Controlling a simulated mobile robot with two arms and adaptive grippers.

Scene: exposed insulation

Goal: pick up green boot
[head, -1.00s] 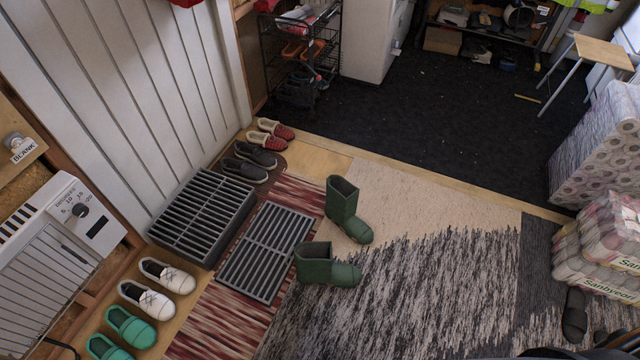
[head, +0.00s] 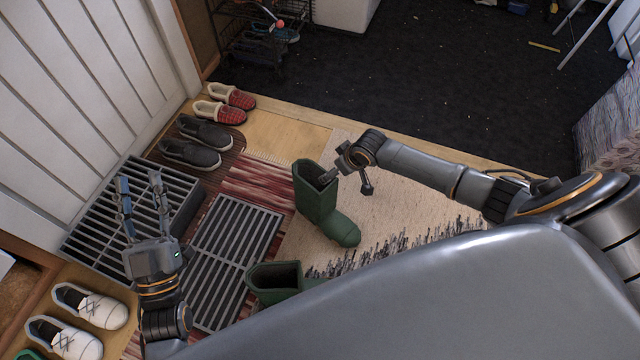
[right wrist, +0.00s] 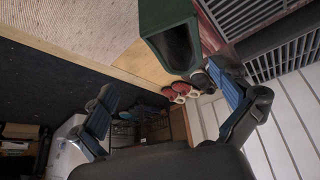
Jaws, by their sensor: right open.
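One green boot (head: 318,205) stands upright on the mat, its toe toward the lower right. A second green boot (head: 273,277) is in front of it, partly hidden by my body. My right gripper (head: 348,183) is open at the top of the upright boot. One finger is over the boot's opening and the other is outside, to its right; I cannot tell if they touch it. In the right wrist view the boot's opening (right wrist: 172,45) is near the right finger. My left gripper (head: 140,188) is open and empty above the black grate.
A raised black grate (head: 88,225) and a flat one (head: 235,240) lie left of the boots. Grey shoes (head: 190,153), red slippers (head: 218,113) and white shoes (head: 90,306) line the wall. The dark carpet (head: 440,80) beyond is mostly clear.

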